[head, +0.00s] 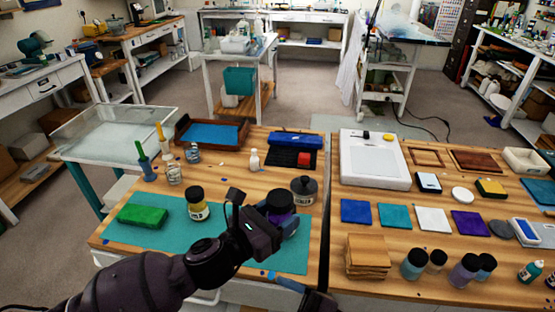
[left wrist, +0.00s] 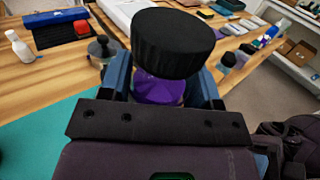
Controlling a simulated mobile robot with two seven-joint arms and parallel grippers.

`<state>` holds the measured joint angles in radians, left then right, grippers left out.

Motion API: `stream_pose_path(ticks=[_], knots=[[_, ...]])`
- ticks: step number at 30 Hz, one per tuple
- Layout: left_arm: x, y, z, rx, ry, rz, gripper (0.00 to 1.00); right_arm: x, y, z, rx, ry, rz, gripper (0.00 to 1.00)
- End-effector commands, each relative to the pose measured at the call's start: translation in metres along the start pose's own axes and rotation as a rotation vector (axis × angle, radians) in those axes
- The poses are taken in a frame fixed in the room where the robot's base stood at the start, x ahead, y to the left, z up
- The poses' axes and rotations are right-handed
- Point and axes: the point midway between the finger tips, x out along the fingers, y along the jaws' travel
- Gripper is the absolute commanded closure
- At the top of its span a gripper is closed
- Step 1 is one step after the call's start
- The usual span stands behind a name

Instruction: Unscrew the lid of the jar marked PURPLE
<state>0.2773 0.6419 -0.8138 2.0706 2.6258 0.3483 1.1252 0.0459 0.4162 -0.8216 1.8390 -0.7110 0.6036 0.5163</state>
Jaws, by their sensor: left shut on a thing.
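The jar with purple contents (head: 275,214) stands at the right part of the teal mat, largely hidden by my left gripper (head: 284,224). Its wide black ribbed lid (head: 279,199) is on top. In the left wrist view the purple body (left wrist: 158,90) sits between the blue fingers of my left gripper (left wrist: 163,88), shut on it below the lid (left wrist: 172,42). No marking on this jar can be read. My right gripper (head: 280,279) shows partly at the bottom edge, near the mat's front, apart from the jar; its opening is unclear.
A yellow jar with a black lid (head: 198,205) and a green block (head: 143,215) are on the teal mat (head: 170,236). A dark lidded pot (head: 303,190) stands close behind the purple jar. A wood stack (head: 367,257) is to the right, across the table gap.

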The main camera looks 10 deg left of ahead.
Motion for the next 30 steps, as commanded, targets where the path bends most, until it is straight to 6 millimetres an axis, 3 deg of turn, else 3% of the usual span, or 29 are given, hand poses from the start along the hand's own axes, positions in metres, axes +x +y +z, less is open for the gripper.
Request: stream_pose_path(ticks=[3, 8, 17, 20, 30], knots=[[0.0, 0.0, 0.0, 0.0, -0.001, 0.0, 1.0, 0.017, -0.017, -0.02, -0.016, 0.105, -0.197, 0.26], [0.0, 0.0, 0.0, 0.0, -0.001, 0.0, 1.0, 0.023, -0.045, -0.039, -0.022, 0.202, -0.481, 0.26], [0.0, 0.0, 0.0, 0.0, -0.001, 0.0, 1.0, -0.007, -0.083, -0.048, -0.032, 0.229, -1.046, 0.26], [0.0, 0.0, 0.0, 0.0, -0.001, 0.0, 1.0, -0.01, -0.072, -0.05, -0.033, 0.209, -1.166, 0.26], [0.0, 0.0, 0.0, 0.0, -0.001, 0.0, 1.0, 0.009, -0.005, -0.074, -0.028, 0.12, -1.426, 0.26]])
